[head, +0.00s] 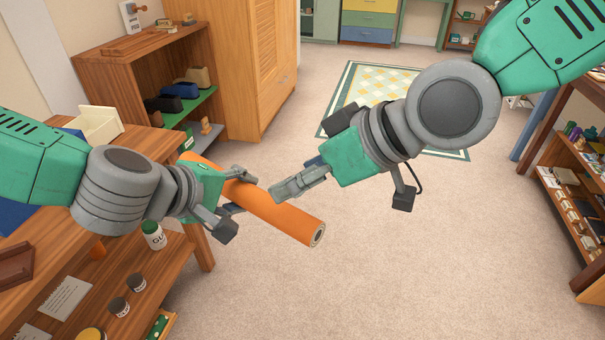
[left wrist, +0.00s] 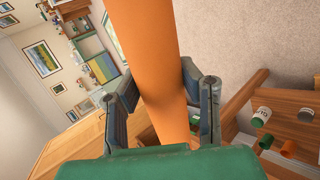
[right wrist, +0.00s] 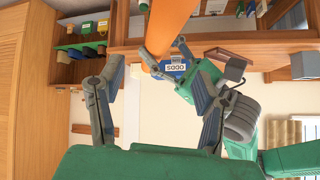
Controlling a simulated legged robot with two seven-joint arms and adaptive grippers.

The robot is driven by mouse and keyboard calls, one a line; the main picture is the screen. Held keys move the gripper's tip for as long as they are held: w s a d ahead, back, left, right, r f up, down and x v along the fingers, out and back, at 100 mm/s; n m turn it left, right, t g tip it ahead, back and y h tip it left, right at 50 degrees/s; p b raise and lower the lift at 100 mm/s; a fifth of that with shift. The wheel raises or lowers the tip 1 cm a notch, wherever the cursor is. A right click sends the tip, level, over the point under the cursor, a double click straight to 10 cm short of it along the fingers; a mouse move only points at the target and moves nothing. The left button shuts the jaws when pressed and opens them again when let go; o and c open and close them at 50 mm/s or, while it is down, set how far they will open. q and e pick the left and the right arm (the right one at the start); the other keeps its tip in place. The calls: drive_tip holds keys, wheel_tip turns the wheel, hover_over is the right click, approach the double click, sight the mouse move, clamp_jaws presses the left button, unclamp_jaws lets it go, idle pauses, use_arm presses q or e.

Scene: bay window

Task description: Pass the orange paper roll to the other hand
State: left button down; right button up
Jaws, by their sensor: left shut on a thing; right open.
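The orange paper roll (head: 283,214) is a long tube with a hollow end at its lower right in the head view. My left gripper (head: 240,186) is shut on it around its middle and holds it in the air, clear of the furniture. In the left wrist view the roll (left wrist: 146,60) passes between the two fingers (left wrist: 165,100). My right gripper (head: 285,190) is open and empty, its fingers close to the roll's right part. In the right wrist view the roll (right wrist: 168,25) is beyond the open fingers (right wrist: 160,100), not between them.
A wooden workbench (head: 150,270) with jars on its shelf stands at the lower left. A wooden shelf unit (head: 150,60) stands behind it. A shelf (head: 570,190) with small items is at the right. The carpet (head: 400,260) below is clear.

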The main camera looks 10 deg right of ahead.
sight(255, 202)
drive_tip(key=shift+a+f, duration=0.1)
drive_tip(key=shift+f, duration=0.1)
drive_tip(key=x, duration=1)
drive_tip(key=shift+w+a+f, duration=0.1)
drive_tip(key=shift+a+f, duration=0.1)
drive_tip(key=shift+f, duration=0.1)
use_arm(q)
drive_tip(key=shift+d, duration=0.1)
use_arm(e)
drive_tip(key=shift+w+a+f, duration=0.1)
drive_tip(key=shift+w+f, duration=0.05)
drive_tip(key=shift+f, duration=0.05)
drive_tip(key=c, duration=1.3)
use_arm(q)
drive_tip(key=c, duration=1)
unclamp_jaws()
drive_tip(key=shift+r, duration=0.1)
